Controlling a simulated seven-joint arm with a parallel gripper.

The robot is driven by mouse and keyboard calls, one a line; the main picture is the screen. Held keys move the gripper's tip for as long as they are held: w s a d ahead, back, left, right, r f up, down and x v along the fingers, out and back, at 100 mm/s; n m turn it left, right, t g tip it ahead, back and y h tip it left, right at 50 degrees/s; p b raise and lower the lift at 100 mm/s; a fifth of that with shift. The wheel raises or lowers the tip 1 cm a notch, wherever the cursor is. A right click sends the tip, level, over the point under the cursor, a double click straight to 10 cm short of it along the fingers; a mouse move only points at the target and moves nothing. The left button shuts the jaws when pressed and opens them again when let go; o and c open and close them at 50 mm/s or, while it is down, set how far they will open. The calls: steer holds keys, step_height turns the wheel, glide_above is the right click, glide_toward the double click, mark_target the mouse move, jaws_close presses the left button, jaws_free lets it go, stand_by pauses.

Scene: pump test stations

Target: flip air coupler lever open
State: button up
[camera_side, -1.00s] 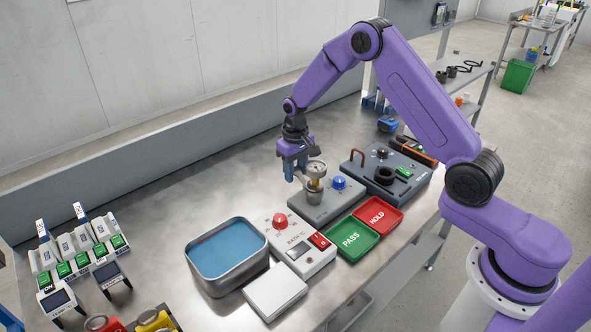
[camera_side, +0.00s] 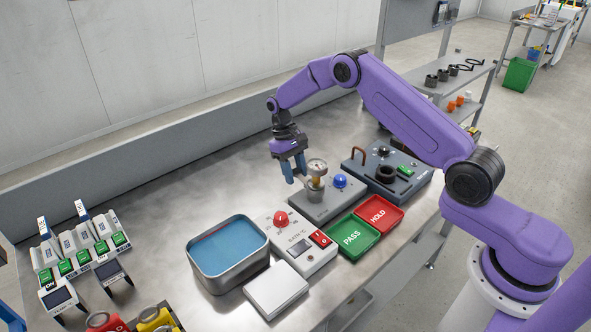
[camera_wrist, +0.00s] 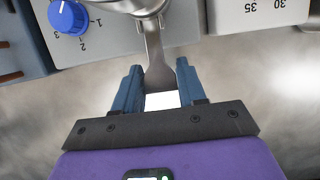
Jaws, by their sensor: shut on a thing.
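The air coupler (camera_side: 316,189) is a metal fitting with a round gauge on top, on a grey station box. Its flat metal lever (camera_wrist: 155,62) runs down between the fingertips in the wrist view. My gripper (camera_side: 294,170) has blue fingers and is just left of the coupler in the side view. In the wrist view my gripper (camera_wrist: 158,80) is shut on the lever's end, one finger on each side. The lever is hard to make out in the side view.
A blue knob (camera_side: 340,181) is right of the coupler. The white bath controller (camera_side: 304,251), with a red knob, stands in front, beside a water bath (camera_side: 225,285). Green PASS and red HOLD (camera_side: 378,211) trays lie at the right. The table behind my gripper is clear.

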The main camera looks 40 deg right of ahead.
steer(key=shift+w+f+g, duration=0.2)
steer(key=shift+f+g, duration=0.25)
steer(key=shift+g, duration=0.35)
steer(key=shift+f+g, duration=0.2)
steer(key=shift+g, duration=0.2)
steer(key=shift+w+f+g, duration=0.15)
steer(key=shift+f+g, duration=0.05)
steer(key=shift+g, duration=0.1)
steer(key=shift+s+g, duration=0.35)
steer(key=shift+g, duration=0.05)
steer(key=o, duration=1)
steer(key=shift+w+r+t, duration=0.15)
steer(key=shift+w+t, duration=0.1)
steer(key=shift+t, duration=0.25)
steer(key=shift+s+r+t, duration=0.2)
steer(key=shift+r+t, duration=0.25)
steer(key=shift+t, duration=0.35)
